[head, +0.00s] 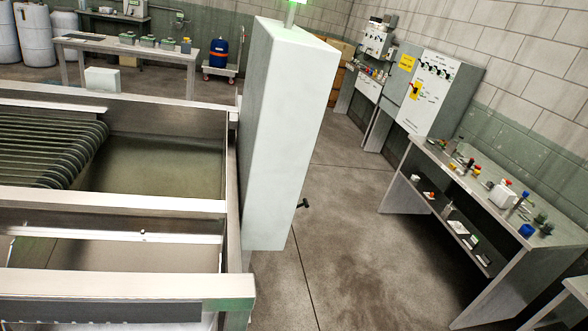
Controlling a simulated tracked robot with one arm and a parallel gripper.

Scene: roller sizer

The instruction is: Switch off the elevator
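My gripper is not in view. A tall pale grey cabinet (275,135) stands beside the sizer machine, with a green lit lamp on top (296,2) and a small black handle (303,204) on its right side. Its front is turned away, so any switches there are hidden. At the back right a grey control panel (432,92) on the wall has several dark knobs and yellow labels. A smaller white panel (377,40) with dark knobs is left of it. The labels are too small to read, so I cannot tell which control is the elevator's.
The sizer's metal frame (110,283) and dark rollers (45,150) fill the left. A workbench (490,215) with bottles and small parts stands at right. Another table (130,45) and drums are at the back left. The concrete floor (345,200) between cabinet and workbench is clear.

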